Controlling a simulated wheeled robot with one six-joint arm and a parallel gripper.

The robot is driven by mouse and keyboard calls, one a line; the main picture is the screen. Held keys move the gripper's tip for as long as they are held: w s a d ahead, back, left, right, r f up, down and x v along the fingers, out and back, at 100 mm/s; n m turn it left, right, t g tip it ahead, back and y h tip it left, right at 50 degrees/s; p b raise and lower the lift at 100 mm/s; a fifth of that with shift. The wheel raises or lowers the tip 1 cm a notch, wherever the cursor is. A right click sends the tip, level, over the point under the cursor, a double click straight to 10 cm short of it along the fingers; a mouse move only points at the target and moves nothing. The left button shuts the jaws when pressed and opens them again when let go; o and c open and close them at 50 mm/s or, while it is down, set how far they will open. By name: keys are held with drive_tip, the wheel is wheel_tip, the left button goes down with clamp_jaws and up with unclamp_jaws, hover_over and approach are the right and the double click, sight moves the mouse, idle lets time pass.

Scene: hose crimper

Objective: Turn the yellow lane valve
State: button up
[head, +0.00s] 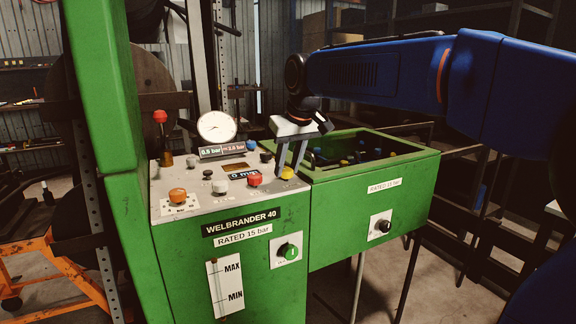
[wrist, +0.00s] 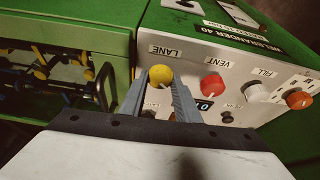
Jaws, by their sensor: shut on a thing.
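The yellow lane valve (wrist: 160,75) is a round knob on the pale top panel, beside the label LANE (wrist: 165,51) in the wrist view. In the head view the yellow knob (head: 287,173) sits at the panel's right edge. My gripper (head: 289,172) reaches down to it from above, its two grey fingers on either side. In the wrist view my gripper (wrist: 159,84) is shut on the yellow knob, which shows between the fingertips. The underside of the knob is hidden.
A red VENT knob (wrist: 212,85) is close beside, then a white FILL knob (wrist: 255,92) and an orange knob (wrist: 299,99). A round gauge (head: 217,126) stands at the panel's back. An open green bin (head: 345,180) with several fittings adjoins on the right.

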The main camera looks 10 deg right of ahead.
drive_tip(key=m, duration=0.2)
drive_tip(key=m+h, duration=0.2)
drive_tip(key=m, duration=0.1)
drive_tip(key=shift+a+m, duration=0.25)
drive_tip(key=shift+m, duration=0.05)
drive_tip(key=shift+m+h, duration=0.8)
drive_tip(key=shift+m, duration=1.1)
drive_tip(key=shift+g, duration=0.3)
drive_tip(key=o, duration=1)
drive_tip(key=shift+a, duration=0.1)
drive_tip(key=v, duration=1.7)
drive_tip(key=shift+s+r, duration=0.1)
drive_tip(key=shift+r, duration=0.05)
